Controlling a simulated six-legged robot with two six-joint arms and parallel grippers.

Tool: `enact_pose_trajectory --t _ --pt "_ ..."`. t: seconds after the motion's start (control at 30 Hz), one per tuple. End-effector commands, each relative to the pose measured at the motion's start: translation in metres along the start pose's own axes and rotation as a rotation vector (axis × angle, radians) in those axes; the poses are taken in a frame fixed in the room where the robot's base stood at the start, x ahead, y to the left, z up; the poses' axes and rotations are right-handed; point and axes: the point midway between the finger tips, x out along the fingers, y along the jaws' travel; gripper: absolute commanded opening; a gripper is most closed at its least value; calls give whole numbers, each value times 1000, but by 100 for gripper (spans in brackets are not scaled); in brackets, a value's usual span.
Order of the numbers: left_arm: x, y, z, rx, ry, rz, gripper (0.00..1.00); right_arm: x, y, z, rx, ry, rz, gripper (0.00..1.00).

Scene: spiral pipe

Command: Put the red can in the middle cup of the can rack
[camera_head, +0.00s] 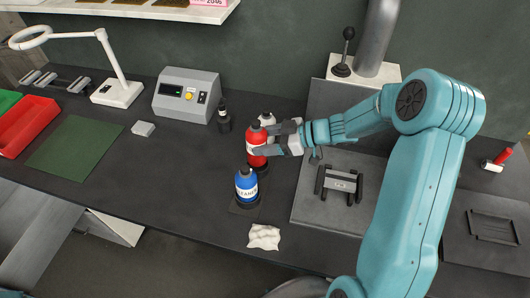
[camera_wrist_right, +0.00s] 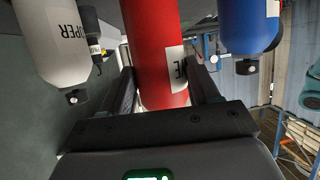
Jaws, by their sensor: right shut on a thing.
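The red can (camera_head: 256,141) stands upright between the blue can (camera_head: 246,185) in front and the white can (camera_head: 267,119) behind. My right gripper (camera_head: 263,142) comes from the right and is shut on the red can, one finger on each side. The dark can rack (camera_head: 241,208) lies under the cans and is mostly hidden. The red can's base is over or in the middle cup; I cannot tell whether it is seated. The right wrist view shows the red can (camera_wrist_right: 155,40) between the fingers, with the white can (camera_wrist_right: 55,40) and blue can (camera_wrist_right: 248,25) beside it. My left gripper is out of view.
A small dark bottle (camera_head: 223,118) stands behind the cans at left, near a grey control box (camera_head: 187,94). A crumpled white cloth (camera_head: 264,237) lies in front of the blue can. A grey plate with a black bracket (camera_head: 340,184) lies at right.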

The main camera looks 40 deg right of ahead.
Motion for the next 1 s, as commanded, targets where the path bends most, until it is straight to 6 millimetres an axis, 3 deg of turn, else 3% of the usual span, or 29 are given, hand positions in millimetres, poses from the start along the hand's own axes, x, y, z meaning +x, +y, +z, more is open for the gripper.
enact_pose_trajectory --t 0.4,0.8,0.83,0.9,1.0 --pt "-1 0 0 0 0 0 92 20 4 47 0 1 1 18" --pt "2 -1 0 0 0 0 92 23 4 52 -1 1 2 18" --pt "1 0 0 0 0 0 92 22 4 52 -1 0 2 70" --pt "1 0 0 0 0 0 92 22 4 52 -1 0 2 86" --pt "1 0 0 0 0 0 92 22 4 52 -1 0 2 86"
